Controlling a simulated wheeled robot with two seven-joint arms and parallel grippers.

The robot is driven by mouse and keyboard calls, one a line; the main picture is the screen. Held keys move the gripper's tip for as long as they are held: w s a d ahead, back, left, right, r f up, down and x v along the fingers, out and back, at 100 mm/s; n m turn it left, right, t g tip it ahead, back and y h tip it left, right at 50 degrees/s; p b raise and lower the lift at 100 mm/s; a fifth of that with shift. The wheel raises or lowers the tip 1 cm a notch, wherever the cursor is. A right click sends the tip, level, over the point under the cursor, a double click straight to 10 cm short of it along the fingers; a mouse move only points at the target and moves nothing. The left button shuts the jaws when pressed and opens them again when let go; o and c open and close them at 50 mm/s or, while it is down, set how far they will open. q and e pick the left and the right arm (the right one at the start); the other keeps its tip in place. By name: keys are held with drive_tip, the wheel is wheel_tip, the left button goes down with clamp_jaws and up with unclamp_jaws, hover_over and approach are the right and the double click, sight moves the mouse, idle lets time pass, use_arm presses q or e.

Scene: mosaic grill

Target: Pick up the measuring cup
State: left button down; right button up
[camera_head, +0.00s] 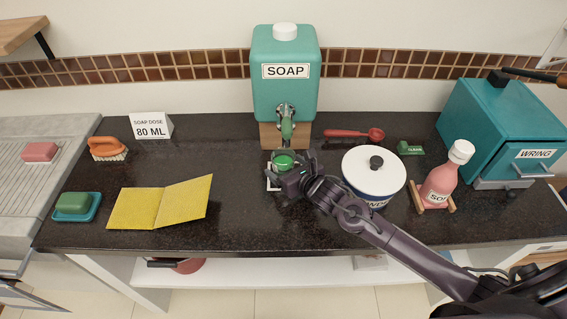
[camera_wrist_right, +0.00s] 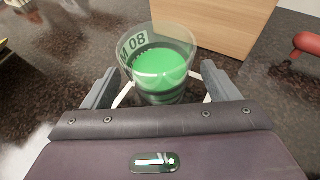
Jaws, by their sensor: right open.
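The measuring cup (camera_wrist_right: 160,65) is a clear cup with green liquid in it and a label with dark print. In the head view the cup (camera_head: 284,162) stands upright on the dark counter below the soap dispenser's tap, partly hidden by my right gripper. My right gripper (camera_head: 275,179) is low at the near side of the cup. In the right wrist view my gripper's two fingers (camera_wrist_right: 158,84) are open, one on each side of the cup's lower part. I cannot tell whether they touch it. My left gripper is not in view.
The teal soap dispenser (camera_head: 284,100) stands on a wooden block (camera_head: 270,136) just behind the cup. A white lidded pot (camera_head: 372,170) is close on the right, beside my forearm. A red scoop (camera_head: 350,134) lies behind it. A yellow cloth (camera_head: 140,208) lies at the left.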

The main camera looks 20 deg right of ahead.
drive_tip(key=shift+x, duration=1.1)
drive_tip(key=shift+s, duration=0.1)
drive_tip(key=c, duration=1.2)
drive_tip(key=shift+r, duration=0.15)
